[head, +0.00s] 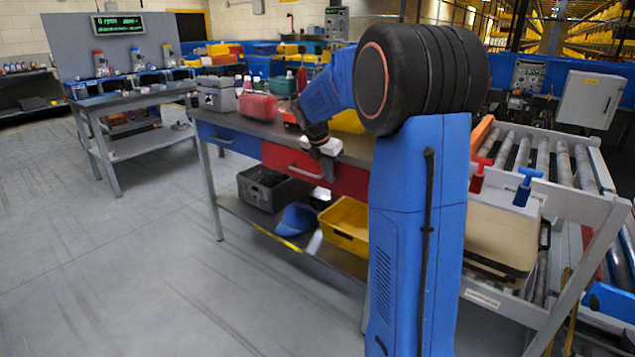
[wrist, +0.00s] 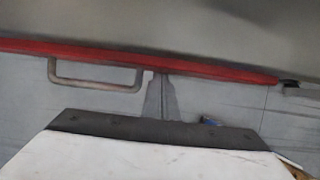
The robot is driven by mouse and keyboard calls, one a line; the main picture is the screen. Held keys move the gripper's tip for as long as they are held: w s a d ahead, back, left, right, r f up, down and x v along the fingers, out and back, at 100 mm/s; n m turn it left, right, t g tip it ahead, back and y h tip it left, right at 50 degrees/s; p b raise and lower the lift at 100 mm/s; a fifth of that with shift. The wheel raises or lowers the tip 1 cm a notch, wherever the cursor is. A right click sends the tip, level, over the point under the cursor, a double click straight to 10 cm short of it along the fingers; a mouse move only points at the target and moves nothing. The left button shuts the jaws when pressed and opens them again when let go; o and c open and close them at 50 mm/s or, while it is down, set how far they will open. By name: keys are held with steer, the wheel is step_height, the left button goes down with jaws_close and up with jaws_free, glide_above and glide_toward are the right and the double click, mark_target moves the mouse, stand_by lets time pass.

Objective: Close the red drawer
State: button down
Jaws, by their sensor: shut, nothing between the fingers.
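The red drawer (head: 275,157) is under the grey workbench top, right of a blue drawer (head: 228,138). No drawer interior shows; its front looks close to the bench edge, but I cannot tell whether a small gap remains. In the wrist view its front is a thin red strip (wrist: 215,69) along the worktop edge, with a pale bar handle (wrist: 95,86) below. My gripper (head: 327,172) is shut and empty, pointing down in front of the drawer, right of the handle. In the wrist view its fingertips (wrist: 161,76) overlap the red strip; contact cannot be told.
The worktop holds a grey case (head: 217,97), a red case (head: 258,107) and bottles. The lower shelf holds a dark crate (head: 262,190), a blue cap (head: 297,219) and a yellow bin (head: 345,222). A roller conveyor (head: 545,155) stands right. The floor at left is clear.

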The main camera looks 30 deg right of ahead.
steer(key=d, duration=0.1)
steer(key=w+d, duration=0.1)
steer(key=shift+d, duration=0.3)
steer(key=shift+d+r, duration=0.2)
steer(key=shift+w, duration=0.1)
